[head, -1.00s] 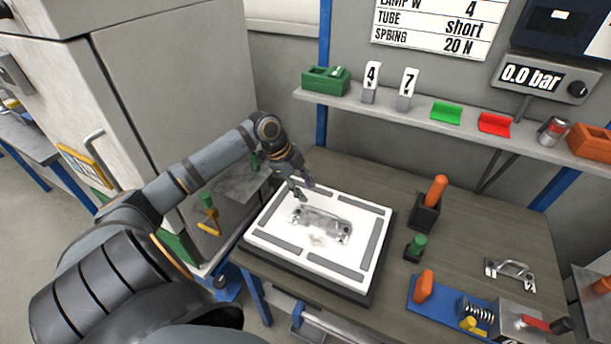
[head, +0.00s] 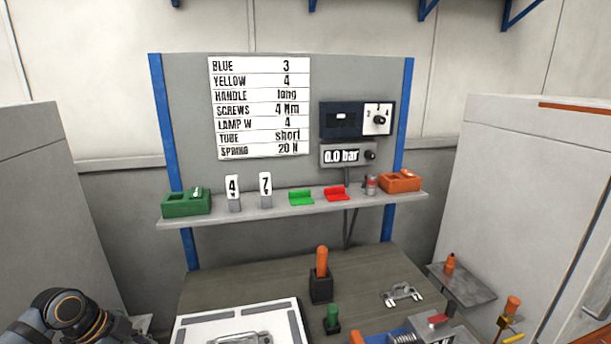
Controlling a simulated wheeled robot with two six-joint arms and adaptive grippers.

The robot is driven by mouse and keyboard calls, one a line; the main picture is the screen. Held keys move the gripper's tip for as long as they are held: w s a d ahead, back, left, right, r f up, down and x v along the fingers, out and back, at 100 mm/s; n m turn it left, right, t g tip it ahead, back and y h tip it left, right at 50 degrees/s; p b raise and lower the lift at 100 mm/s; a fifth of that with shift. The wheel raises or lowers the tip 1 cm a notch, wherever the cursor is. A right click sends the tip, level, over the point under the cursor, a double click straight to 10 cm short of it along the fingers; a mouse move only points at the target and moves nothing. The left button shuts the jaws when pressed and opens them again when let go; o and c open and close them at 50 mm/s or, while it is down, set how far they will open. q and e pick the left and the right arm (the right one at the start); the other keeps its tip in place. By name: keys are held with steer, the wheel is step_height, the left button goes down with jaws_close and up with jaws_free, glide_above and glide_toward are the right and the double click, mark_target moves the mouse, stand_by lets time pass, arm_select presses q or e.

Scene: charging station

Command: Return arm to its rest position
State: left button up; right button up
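Part of my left arm (head: 68,312) shows at the lower left corner of the head view, left of the workbench. Its gripper is out of the picture. My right arm and its gripper are not in view. The white tray (head: 188,332) with grey strips stands at the front of the workbench (head: 262,276). A grey metal part (head: 240,338) lies on the tray, cut off by the lower edge of the picture.
An orange-handled tool (head: 321,262) stands in a black holder. A green-knobbed piece (head: 332,318) and a metal handle (head: 401,294) are nearby. The shelf (head: 280,209) carries green and orange boxes. Cabinets flank the bench; its middle left is clear.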

arm_select(q)
steer(key=s+d+f, duration=0.1)
steer(key=d+f, duration=0.1)
steer(key=s+d+f+n, duration=0.1)
steer(key=d+f, duration=0.1)
steer(key=s+d+f+n, duration=0.1)
steer(key=d+f, duration=0.1)
steer(key=shift+s+d+f+g+y, duration=0.1)
steer(key=shift+s+f+g+y, duration=0.05)
steer(key=shift+f+g+y, duration=0.15)
steer(key=shift+n+y, duration=0.3)
steer(key=shift+n, duration=0.6)
steer(key=s+d+f, duration=0.3)
steer(key=s+d+n+t+y, duration=0.1)
steer(key=s+d+n+y, duration=0.25)
steer(key=s+n, duration=0.75)
step_height(320, 180, down, 25)
steer(key=s+a+g, duration=0.1)
steer(key=a, duration=0.2)
steer(key=s+f+g, duration=0.1)
steer(key=s+f, duration=1.6)
steer(key=s, duration=0.2)
steer(key=shift+s+a+f, duration=0.15)
steer(key=shift+a, duration=0.25)
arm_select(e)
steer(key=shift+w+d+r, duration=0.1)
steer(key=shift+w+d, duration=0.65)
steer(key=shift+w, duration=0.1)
